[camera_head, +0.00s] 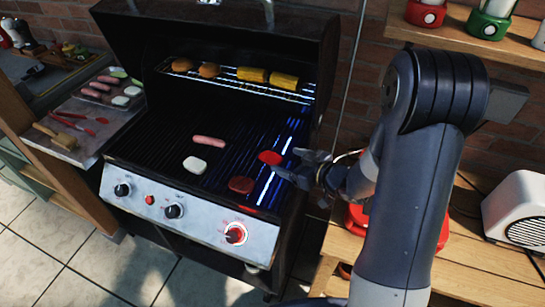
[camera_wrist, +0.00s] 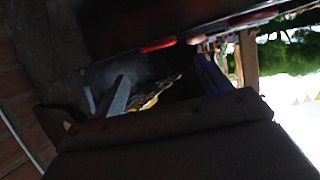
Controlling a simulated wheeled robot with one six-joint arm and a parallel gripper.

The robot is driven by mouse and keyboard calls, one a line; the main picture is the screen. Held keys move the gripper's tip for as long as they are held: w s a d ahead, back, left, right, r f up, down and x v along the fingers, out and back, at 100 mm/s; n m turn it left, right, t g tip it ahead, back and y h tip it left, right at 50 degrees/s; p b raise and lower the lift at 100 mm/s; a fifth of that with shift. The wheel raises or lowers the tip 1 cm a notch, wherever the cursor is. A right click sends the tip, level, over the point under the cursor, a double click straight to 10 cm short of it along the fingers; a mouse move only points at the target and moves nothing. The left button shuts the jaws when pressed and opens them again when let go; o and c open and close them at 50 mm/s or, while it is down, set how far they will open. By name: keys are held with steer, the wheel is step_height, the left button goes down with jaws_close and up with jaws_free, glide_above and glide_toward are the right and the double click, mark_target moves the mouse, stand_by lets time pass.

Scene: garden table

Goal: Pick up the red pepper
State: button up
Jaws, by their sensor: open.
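A bright red flat piece (camera_head: 270,157), which looks like the red pepper, lies on the right part of the grill grate. My gripper (camera_head: 289,164) is open, just to the right of the pepper and low over the grate, with its fingertips pointing left towards it. The jaws look empty; I cannot tell whether a fingertip touches the pepper. In the dark wrist view a red strip (camera_wrist: 158,45), probably the pepper, shows beyond a grey finger.
A dark red patty (camera_head: 241,184), a white piece (camera_head: 194,165) and a sausage (camera_head: 208,141) lie on the grate (camera_head: 150,150). Corn (camera_head: 252,75) and buns lie on the upper rack. The grill's raised lid (camera_head: 220,35) stands behind. A tray with food and tongs (camera_head: 80,123) is at left.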

mark_target(270, 156)
steer(key=shift+s+f+p+x, duration=0.1)
steer(key=shift+f+p+x, duration=0.05)
steer(key=shift+x, duration=0.85)
steer(key=shift+s+f+p+x, duration=0.1)
steer(key=shift+f+p+x, duration=0.05)
steer(key=shift+x, duration=0.85)
steer(key=shift+f+p+x, duration=0.1)
steer(key=shift+p+x, duration=0.05)
steer(key=shift+x, duration=0.9)
steer(key=shift+d, duration=0.1)
steer(key=shift+c, duration=0.4)
steer(key=c, duration=1.1)
steer(key=shift+o, duration=0.2)
steer(key=shift+r, duration=0.15)
